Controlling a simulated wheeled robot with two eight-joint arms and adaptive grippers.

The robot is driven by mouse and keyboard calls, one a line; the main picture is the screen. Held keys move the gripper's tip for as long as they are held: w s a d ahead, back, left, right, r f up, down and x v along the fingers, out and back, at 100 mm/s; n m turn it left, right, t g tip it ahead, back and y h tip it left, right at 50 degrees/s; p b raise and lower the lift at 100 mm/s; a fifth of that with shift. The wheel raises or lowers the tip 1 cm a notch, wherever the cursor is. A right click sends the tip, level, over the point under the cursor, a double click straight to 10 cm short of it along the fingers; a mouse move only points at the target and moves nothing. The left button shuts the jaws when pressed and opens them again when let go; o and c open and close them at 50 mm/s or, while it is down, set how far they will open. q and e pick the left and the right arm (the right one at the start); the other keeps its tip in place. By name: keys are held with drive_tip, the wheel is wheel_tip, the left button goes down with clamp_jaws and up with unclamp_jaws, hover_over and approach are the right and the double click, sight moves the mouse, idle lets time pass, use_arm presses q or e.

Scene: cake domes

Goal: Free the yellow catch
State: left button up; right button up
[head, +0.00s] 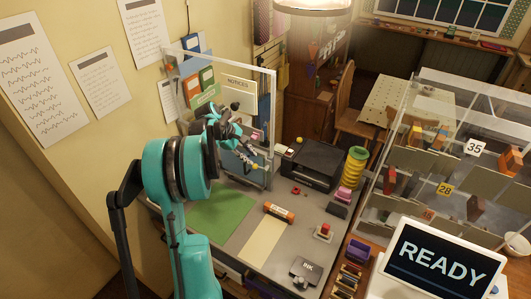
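A clear-fronted notice case (273,110) with a pale frame stands against the left wall at the back of the desk. A small yellowish piece (255,166) low on its front, near the right frame post, may be the yellow catch; it is too small to be sure. My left arm reaches up from the bottom of the view. My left gripper (246,142) is dark and sits in front of the case, close to that piece. I cannot tell whether it touches it, or whether its fingers are apart. My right gripper is not in view.
The grey desk holds a green mat (222,213), an orange roll (279,212), a black printer (312,165), a yellow ringed stack (354,168) and an ink pad (305,269). A clear partitioned case (440,160) and a READY screen (437,262) stand at right.

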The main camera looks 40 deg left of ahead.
sight(256, 168)
use_arm(q)
drive_tip(key=b+x, duration=0.1)
drive_tip(key=x, duration=0.1)
drive_tip(key=b+x, duration=0.1)
drive_tip(key=x, duration=0.1)
drive_tip(key=b+x, duration=0.1)
drive_tip(key=x, duration=0.1)
drive_tip(key=shift+a+f, duration=0.3)
drive_tip(key=shift+f, duration=0.15)
drive_tip(key=shift+w+d+f, duration=0.15)
drive_tip(key=shift+w+f, duration=0.1)
drive_tip(key=shift+f, duration=0.05)
clamp_jaws()
drive_tip(key=shift+d, duration=0.1)
